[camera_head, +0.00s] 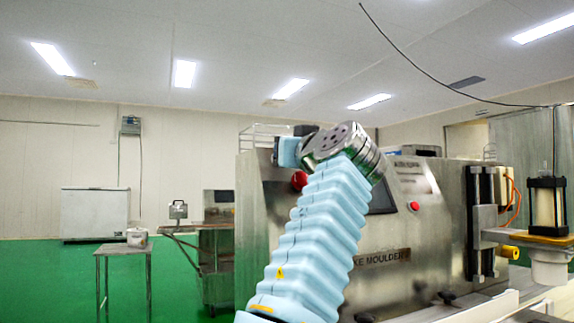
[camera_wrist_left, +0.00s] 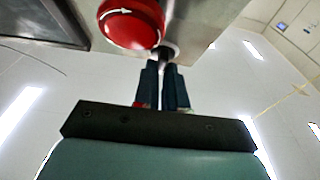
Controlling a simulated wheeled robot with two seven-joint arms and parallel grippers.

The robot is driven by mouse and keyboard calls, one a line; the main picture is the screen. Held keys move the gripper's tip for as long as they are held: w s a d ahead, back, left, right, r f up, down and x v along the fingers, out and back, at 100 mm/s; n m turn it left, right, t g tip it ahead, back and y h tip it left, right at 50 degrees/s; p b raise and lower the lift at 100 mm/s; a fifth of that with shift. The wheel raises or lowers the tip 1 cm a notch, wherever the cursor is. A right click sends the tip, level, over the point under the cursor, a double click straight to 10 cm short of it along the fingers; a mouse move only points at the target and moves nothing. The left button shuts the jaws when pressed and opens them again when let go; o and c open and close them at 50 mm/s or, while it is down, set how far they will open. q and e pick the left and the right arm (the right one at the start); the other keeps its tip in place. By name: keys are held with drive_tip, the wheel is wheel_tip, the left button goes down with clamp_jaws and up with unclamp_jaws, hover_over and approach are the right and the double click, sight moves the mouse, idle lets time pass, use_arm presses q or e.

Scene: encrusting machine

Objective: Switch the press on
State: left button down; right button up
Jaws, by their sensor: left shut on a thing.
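The press (camera_head: 425,255) is a steel machine with a dark screen and lettering on its front. A red button (camera_head: 299,181) sits on its left part, beside my left arm. In the left wrist view a red mushroom button (camera_wrist_left: 130,24) with a white arrow is close up, just left of the fingertips. My left gripper (camera_wrist_left: 165,66) has its dark fingers close together, shut on a small silvery switch (camera_wrist_left: 168,50) on the machine's face; the fingers hide much of it. In the head view my left wrist hides the fingertips. My right gripper is not in view.
A second red button (camera_head: 414,206) is on the front panel to the right. A pneumatic unit (camera_head: 547,205) stands at the far right. A small table with a white pot (camera_head: 137,237) is at the left. The green floor at the left is mostly clear.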

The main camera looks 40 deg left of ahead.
use_arm(q)
drive_tip(key=m+t+h, duration=0.1)
drive_tip(key=m, duration=0.2)
drive_tip(key=shift+f+t, duration=0.1)
drive_tip(key=shift+t, duration=0.2)
drive_tip(key=m+t+h, duration=0.2)
drive_tip(key=m, duration=0.1)
drive_tip(key=shift+a+m, duration=0.1)
drive_tip(key=shift+m, duration=0.3)
drive_tip(key=m+h, duration=0.1)
drive_tip(key=m+t+h, duration=0.1)
drive_tip(key=m, duration=0.1)
drive_tip(key=shift+s+r, duration=0.1)
drive_tip(key=shift+r, duration=0.1)
drive_tip(key=shift+m+h+p, duration=0.4)
drive_tip(key=shift+m+h, duration=0.2)
drive_tip(key=shift+m, duration=0.7)
drive_tip(key=shift+f+m, duration=0.1)
drive_tip(key=shift+m, duration=0.2)
drive_tip(key=c, duration=1.2)
unclamp_jaws()
drive_tip(key=shift+t, duration=0.3)
